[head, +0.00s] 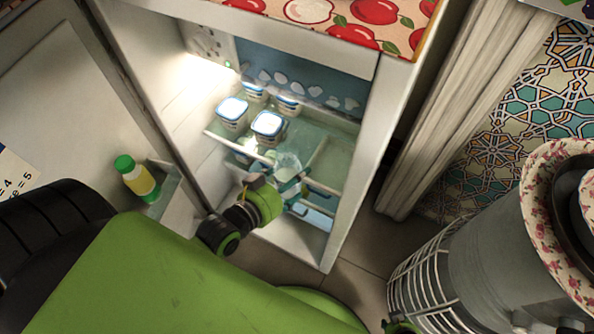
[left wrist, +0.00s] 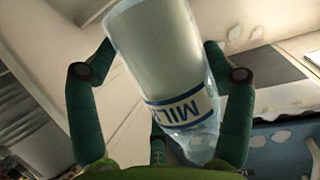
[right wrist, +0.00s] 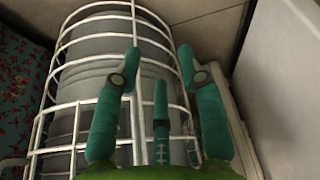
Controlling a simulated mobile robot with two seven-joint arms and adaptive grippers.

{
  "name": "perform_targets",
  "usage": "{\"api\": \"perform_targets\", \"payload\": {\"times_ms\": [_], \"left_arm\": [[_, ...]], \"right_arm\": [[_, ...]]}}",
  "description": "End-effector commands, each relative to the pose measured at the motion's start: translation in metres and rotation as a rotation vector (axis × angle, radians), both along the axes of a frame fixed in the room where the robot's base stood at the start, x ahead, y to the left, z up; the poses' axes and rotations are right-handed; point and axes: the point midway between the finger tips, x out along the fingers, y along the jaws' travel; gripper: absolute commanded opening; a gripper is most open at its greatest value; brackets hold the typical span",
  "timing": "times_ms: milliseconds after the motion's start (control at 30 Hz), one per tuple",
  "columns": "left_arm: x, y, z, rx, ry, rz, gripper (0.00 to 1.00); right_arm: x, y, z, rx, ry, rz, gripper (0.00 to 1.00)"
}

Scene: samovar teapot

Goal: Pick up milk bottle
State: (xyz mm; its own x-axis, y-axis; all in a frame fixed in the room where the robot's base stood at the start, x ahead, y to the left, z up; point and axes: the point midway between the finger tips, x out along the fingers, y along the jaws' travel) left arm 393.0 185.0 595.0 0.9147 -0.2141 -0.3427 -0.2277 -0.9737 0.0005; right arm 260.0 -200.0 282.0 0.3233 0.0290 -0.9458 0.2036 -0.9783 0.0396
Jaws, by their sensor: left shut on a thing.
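The milk bottle is whitish and clear with a blue-bordered "MILK" label; it fills the middle of the left wrist view (left wrist: 168,60). My left gripper (left wrist: 158,46) is shut on it, with green fingers on both sides of the bottle. In the head view the bottle (head: 288,164) is a pale shape inside the open fridge, and my left gripper (head: 287,185) partly covers it from the front. Whether the bottle touches a shelf is hidden. My right gripper (right wrist: 160,68) is open and empty in front of a white wire cage.
Several blue-lidded tubs (head: 269,125) stand on the fridge's upper glass shelf (head: 312,133) close to the bottle. A yellow bottle with a green cap (head: 138,178) sits in the door rack. The wire cage (right wrist: 75,110) surrounds a grey cylinder (head: 495,275) at right.

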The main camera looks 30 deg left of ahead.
Motion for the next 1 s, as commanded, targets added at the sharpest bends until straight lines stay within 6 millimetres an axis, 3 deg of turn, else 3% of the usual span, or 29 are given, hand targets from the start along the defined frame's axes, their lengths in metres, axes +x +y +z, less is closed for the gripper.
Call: {"api": "perform_targets", "payload": {"times_ms": [1000], "left_arm": [[-0.0086, 0.0019, 0.0017, 0.000, -0.004, 0.000, 0.33]], "right_arm": [[-0.0036, -0.0005, -0.0009, -0.001, 0.003, 0.000, 0.40]]}}
